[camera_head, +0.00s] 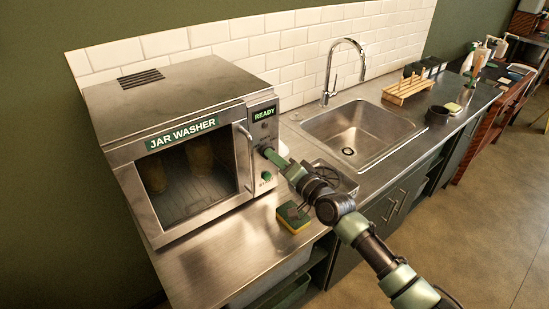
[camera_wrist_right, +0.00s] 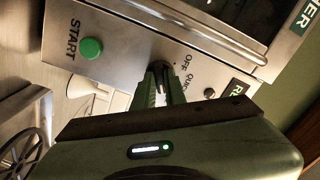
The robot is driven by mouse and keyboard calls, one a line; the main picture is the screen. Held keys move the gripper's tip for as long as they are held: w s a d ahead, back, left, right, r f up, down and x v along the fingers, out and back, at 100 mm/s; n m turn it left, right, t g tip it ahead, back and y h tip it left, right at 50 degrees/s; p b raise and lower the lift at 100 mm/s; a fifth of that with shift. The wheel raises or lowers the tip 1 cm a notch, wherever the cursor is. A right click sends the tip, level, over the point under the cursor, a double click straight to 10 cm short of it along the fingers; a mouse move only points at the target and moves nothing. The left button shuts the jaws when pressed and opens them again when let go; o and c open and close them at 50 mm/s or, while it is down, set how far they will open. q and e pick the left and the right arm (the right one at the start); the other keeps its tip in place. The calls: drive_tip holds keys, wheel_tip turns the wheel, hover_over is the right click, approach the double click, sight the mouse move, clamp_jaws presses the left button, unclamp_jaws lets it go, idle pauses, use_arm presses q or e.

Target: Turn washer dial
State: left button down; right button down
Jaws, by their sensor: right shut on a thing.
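The jar washer (camera_head: 185,140) is a steel box with a glass door on the counter at the left. Its READY display (camera_head: 264,114) is lit. Its dial (camera_wrist_right: 160,70) shows in the right wrist view as a dark knob beside the OFF and QUICK marks. My right gripper (camera_head: 270,154) reaches the washer's front panel, and its fingers (camera_wrist_right: 163,85) are shut on the dial, partly hiding it. A round green START button (camera_wrist_right: 91,48) is on the same panel; it also shows in the head view (camera_head: 267,176). My left gripper is not in view.
Dim jar shapes (camera_head: 198,152) show behind the washer's door. The door handle (camera_head: 246,150) stands close to the gripper. A sponge (camera_head: 293,217) lies near the counter's front edge. The sink (camera_head: 360,132) and faucet (camera_head: 343,70) are to the right.

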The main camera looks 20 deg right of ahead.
drive_tip(key=shift+m, duration=0.3)
idle(0.4)
drive_tip(key=c, duration=1.5)
unclamp_jaws()
drive_tip(key=shift+o, duration=0.2)
drive_tip(key=b+v, duration=0.1)
drive_tip(key=v, duration=0.7)
